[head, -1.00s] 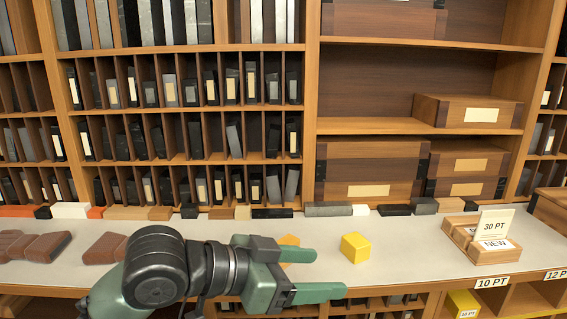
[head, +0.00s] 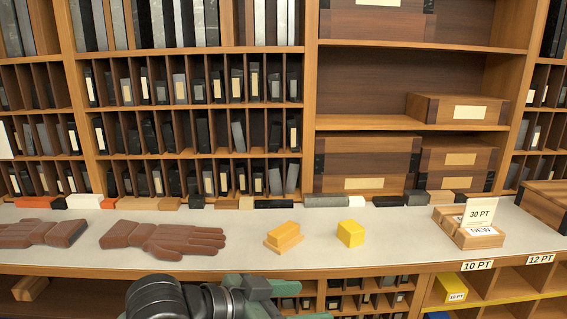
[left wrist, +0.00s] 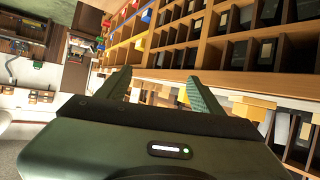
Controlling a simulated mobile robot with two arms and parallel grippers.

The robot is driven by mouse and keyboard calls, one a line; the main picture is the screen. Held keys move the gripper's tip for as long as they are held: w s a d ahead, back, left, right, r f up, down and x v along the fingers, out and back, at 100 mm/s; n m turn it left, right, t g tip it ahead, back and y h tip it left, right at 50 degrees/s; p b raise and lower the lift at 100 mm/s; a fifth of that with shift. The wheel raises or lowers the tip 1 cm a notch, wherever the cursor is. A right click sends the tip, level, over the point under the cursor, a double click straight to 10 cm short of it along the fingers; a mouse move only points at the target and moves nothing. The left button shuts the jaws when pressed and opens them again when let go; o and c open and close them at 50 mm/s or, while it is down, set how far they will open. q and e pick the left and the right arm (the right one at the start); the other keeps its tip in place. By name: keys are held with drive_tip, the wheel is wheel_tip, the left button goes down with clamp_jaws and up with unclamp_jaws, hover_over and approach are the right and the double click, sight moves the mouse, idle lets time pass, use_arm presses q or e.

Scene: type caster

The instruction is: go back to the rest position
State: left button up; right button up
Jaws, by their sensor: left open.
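My left gripper (head: 297,302) shows at the bottom edge of the head view, in front of and below the counter's front edge. Its two green fingers are apart. In the left wrist view the fingers (left wrist: 162,92) are spread with nothing between them. The yellow block (head: 351,233) stands on the counter, and an orange-yellow stepped block (head: 284,237) lies to its left. Both are clear of my gripper. My right gripper is not in view.
The grey counter (head: 400,245) carries brown gloves (head: 165,239) at left and a wooden box with a "30 PT" card (head: 480,211) at right.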

use_arm(q)
drive_tip(key=s+a+f+n+y, duration=0.3)
drive_tip(key=a+f, duration=0.3)
drive_tip(key=f, duration=0.4)
drive_tip(key=s+a+f+n+y, duration=0.3)
drive_tip(key=a+f, duration=0.2)
drive_tip(key=f, duration=0.5)
drive_tip(key=s+a+f+n+g+y, duration=0.3)
drive_tip(key=s+a+f+y, duration=0.2)
drive_tip(key=s+a+f, duration=0.9)
drive_tip(key=s+d+f+g+b, duration=0.1)
drive_tip(key=s+f, duration=0.1)
drive_tip(key=f, duration=1.1)
drive_tip(key=s+d+f+b, duration=0.1)
drive_tip(key=f, duration=1.1)
drive_tip(key=s+a+f+g, duration=0.1)
drive_tip(key=s+a+f, duration=0.2)
drive_tip(key=s+f, duration=1.3)
drive_tip(key=shift+s+a+g, duration=0.15)
drive_tip(key=shift+a+g, duration=0.05)
drive_tip(key=shift+g, duration=0.1)
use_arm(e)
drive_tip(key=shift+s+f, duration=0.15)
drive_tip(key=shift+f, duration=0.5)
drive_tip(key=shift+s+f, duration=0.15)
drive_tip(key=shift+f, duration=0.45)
